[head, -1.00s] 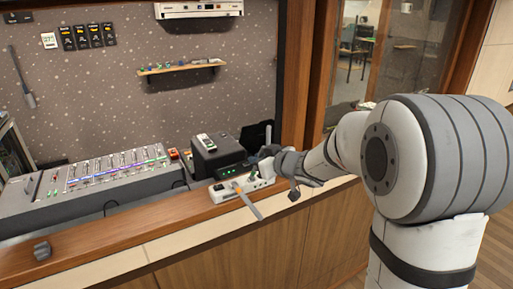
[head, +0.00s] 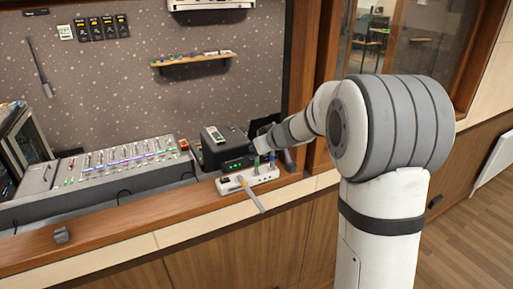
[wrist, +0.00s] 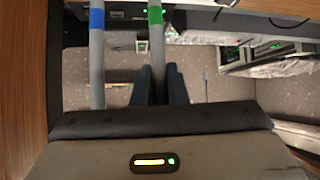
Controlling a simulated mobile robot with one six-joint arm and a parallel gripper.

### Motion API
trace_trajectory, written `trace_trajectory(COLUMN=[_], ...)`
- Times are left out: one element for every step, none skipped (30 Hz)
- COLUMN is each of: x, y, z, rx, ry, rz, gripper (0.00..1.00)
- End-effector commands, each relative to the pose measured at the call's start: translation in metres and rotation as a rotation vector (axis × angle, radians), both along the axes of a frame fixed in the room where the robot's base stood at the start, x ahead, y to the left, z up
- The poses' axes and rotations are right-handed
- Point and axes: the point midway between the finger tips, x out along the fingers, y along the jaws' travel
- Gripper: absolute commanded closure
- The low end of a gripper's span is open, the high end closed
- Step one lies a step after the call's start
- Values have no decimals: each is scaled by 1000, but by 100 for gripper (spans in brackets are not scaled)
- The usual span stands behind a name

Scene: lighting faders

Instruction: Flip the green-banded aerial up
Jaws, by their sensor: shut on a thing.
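The white receiver box (head: 232,186) sits on the wooden ledge. The green-banded aerial (head: 257,162) rises from it, close to upright. In the wrist view the green-banded aerial (wrist: 156,42) runs between my two dark fingers. My gripper (wrist: 159,78) is shut on it below the green band. In the head view my gripper (head: 261,146) is above the box, its fingers small and partly hidden. A blue-banded aerial (head: 272,160) stands just to the right and shows left of my fingers in the wrist view (wrist: 97,55). An orange-banded aerial (head: 252,198) lies forward over the ledge edge.
A black device (head: 222,150) with green lights stands behind the box. The fader console (head: 115,165) is to the left. A small grey block (head: 62,235) lies on the ledge at the front left. A wooden post (head: 300,80) rises behind my arm.

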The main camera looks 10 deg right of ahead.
Motion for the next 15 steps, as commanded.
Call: trace_trajectory(x=[0,0,0,0,0,0,0,1,0,1,1,0,0,1,1], y=[1,1,0,-1,-1,-2,-2,-3,-3,-4,-4,-4,-4,-4,-5], z=[0,0,0,0,0,0,0,0,0,0,0,0,0,0,0], rx=[4,4,5,4,4,4,4,4,4,4,4,4,4,4,3], ry=[2,3,5,5,5,5,5,5,5,5,4,4,4,4,4], rz=[3,1,0,-1,-2,-2,-4,-4,-5,-5,-6,-6,-6,-6,-7], gripper=[100,100,100,100,100,100,100,100,100,100,100,100,85,82,79])
